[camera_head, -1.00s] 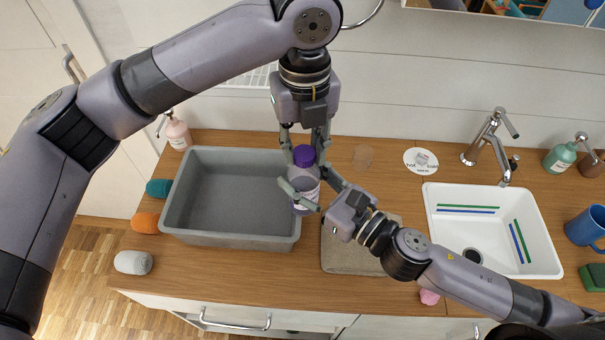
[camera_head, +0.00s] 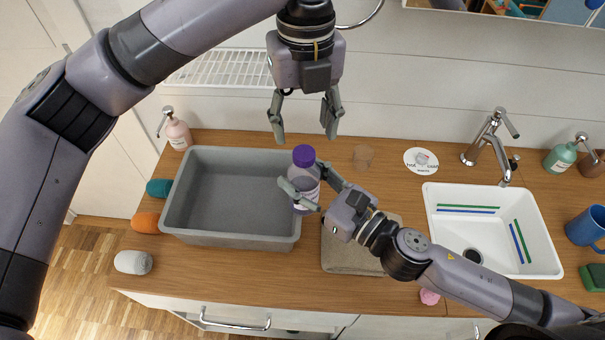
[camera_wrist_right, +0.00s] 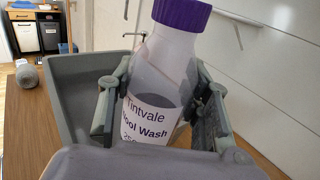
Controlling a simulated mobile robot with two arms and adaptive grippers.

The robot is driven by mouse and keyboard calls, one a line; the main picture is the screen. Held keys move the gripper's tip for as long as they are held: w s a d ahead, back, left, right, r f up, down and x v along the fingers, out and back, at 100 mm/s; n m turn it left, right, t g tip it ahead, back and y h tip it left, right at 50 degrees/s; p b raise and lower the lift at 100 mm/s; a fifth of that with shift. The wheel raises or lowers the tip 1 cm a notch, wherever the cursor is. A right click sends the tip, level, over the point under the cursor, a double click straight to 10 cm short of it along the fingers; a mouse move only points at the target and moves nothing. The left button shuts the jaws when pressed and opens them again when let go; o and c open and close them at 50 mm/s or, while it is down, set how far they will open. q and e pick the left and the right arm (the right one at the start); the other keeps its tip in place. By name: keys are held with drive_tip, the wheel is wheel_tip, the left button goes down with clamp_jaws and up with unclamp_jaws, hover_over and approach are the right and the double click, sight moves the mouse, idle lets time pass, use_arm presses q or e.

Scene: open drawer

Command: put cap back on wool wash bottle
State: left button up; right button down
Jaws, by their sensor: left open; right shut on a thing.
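The wool wash bottle (camera_head: 306,186) is translucent with a white label and stands upright at the right edge of the grey basin. Its purple cap (camera_head: 304,156) sits on its top; in the right wrist view the cap (camera_wrist_right: 182,13) looks seated on the neck. My right gripper (camera_head: 303,193) is shut on the bottle's body, with a finger on either side in the right wrist view (camera_wrist_right: 158,110). My left gripper (camera_head: 304,130) is open and empty above and behind the cap, apart from it.
The grey basin (camera_head: 168,205) is left of the bottle. A white sink (camera_head: 545,262) with a tap (camera_head: 485,140) is further right. Yarn balls (camera_head: 146,222) lie at left.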

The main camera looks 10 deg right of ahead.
use_arm(q)
wheel_tip(320, 180, up, 6)
drive_tip(key=shift+r, duration=0.25)
